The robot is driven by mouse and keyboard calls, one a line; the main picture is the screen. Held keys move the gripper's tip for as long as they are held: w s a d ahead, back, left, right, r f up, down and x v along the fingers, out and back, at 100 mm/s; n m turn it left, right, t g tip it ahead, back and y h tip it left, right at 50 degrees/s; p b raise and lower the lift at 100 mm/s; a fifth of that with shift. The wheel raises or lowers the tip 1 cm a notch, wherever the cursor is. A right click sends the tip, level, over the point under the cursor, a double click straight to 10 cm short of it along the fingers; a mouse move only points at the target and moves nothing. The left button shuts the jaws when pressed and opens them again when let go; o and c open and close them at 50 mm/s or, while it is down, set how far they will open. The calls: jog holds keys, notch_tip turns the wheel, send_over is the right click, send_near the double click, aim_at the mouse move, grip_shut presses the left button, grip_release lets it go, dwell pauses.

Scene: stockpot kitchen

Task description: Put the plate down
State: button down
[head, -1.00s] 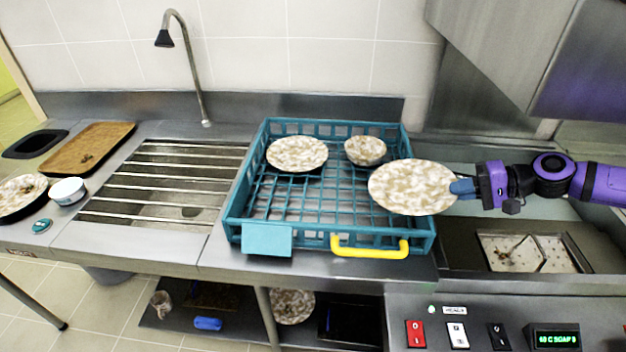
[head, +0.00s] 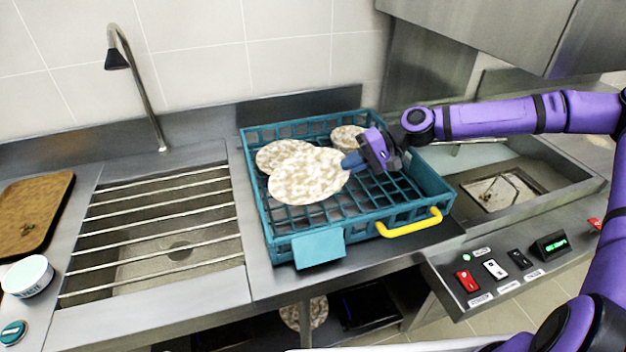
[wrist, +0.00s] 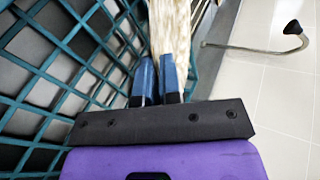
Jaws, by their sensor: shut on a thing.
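My gripper (head: 352,161) is shut on the right rim of a speckled cream-and-tan plate (head: 305,178). The held plate is over the left part of the teal rack (head: 421,182) and partly covers another speckled plate (head: 279,151) in the rack. Whether the held plate touches the rack or the plate behind it, I cannot tell. In the wrist view, the blue fingertips (wrist: 158,75) pinch the plate (wrist: 172,28), seen nearly edge-on beside the rack's grid (wrist: 62,75).
A speckled bowl (head: 347,137) sits at the back of the rack, behind my gripper. The rack has a yellow handle (head: 410,223) in front. A barred sink (head: 150,225) with a tall faucet (head: 135,75) lies left. Rack floor at the front right is bare.

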jog(key=shift+a+f, duration=0.25)
notch_tip(320, 180, down, 9)
jog(key=shift+f, duration=0.2)
jog(key=c, duration=1.3)
grip_release()
jog(key=v, duration=1.2)
